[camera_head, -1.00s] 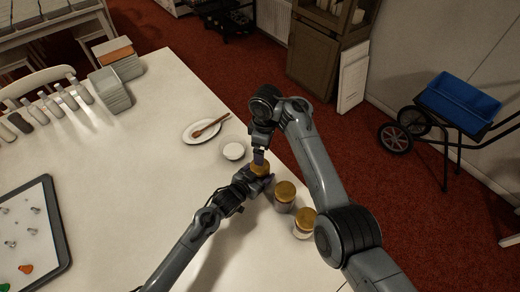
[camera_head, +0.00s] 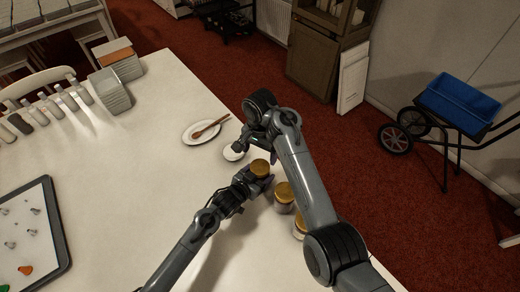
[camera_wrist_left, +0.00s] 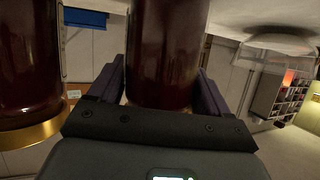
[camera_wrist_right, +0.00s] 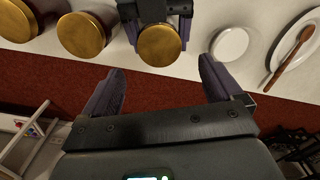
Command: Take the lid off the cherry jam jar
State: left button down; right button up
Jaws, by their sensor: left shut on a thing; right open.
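My left gripper (camera_head: 262,180) is shut on a jar of dark red jam (camera_wrist_left: 165,50), gripping it around its side. The jar is upright at the table's right edge. Its gold lid (camera_head: 260,168) is on top; it also shows in the right wrist view (camera_wrist_right: 160,45). I cannot read a label on the jar. My right gripper (camera_head: 257,152) is open and empty, above and beyond the held jar, near the small white dish (camera_head: 232,153). In the right wrist view, its fingers (camera_wrist_right: 158,75) are apart, with nothing between them.
Two more gold-lidded jars, one nearer (camera_head: 284,196) and one partly behind my right arm (camera_head: 299,229), stand along the table edge. A white plate (camera_head: 190,132) with a wooden spoon (camera_head: 211,127) lies beyond the dish.

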aim_at(259, 167)
jog(key=shift+f, duration=3.75)
jog(key=c, duration=1.1)
jog(key=n, duration=0.6)
jog(key=shift+s+n, duration=0.1)
jog(key=shift+n, duration=0.2)
jog(key=o, duration=1.2)
jog(key=shift+c, duration=0.2)
